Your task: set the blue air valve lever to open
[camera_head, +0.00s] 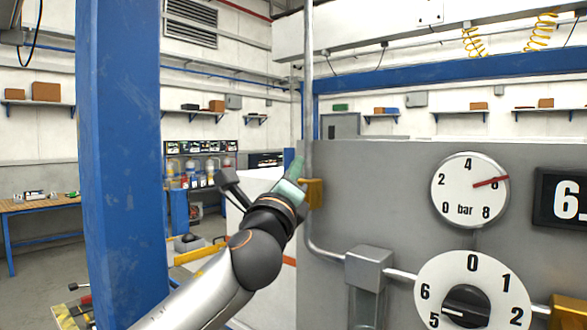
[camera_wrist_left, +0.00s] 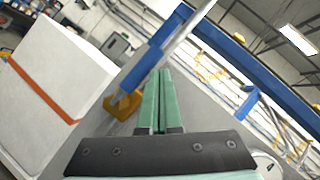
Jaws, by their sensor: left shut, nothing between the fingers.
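The yellow valve body (camera_head: 314,193) sits on the vertical grey pipe, at the left edge of the grey panel. In the left wrist view the valve body (camera_wrist_left: 122,106) is left of my fingers, and a blue piece (camera_wrist_left: 140,72) that looks like the lever slants up from it, roughly along the pipe. Contact cannot be told. My right gripper is out of view.
The grey panel carries a pressure gauge (camera_head: 469,190), a numbered dial (camera_head: 472,298) and a digital display (camera_head: 563,199). A grey-topped filter unit (camera_head: 369,267) hangs on the pipe. A thick blue post (camera_head: 122,160) stands at left. A white cabinet (camera_wrist_left: 50,70) stands beside the panel.

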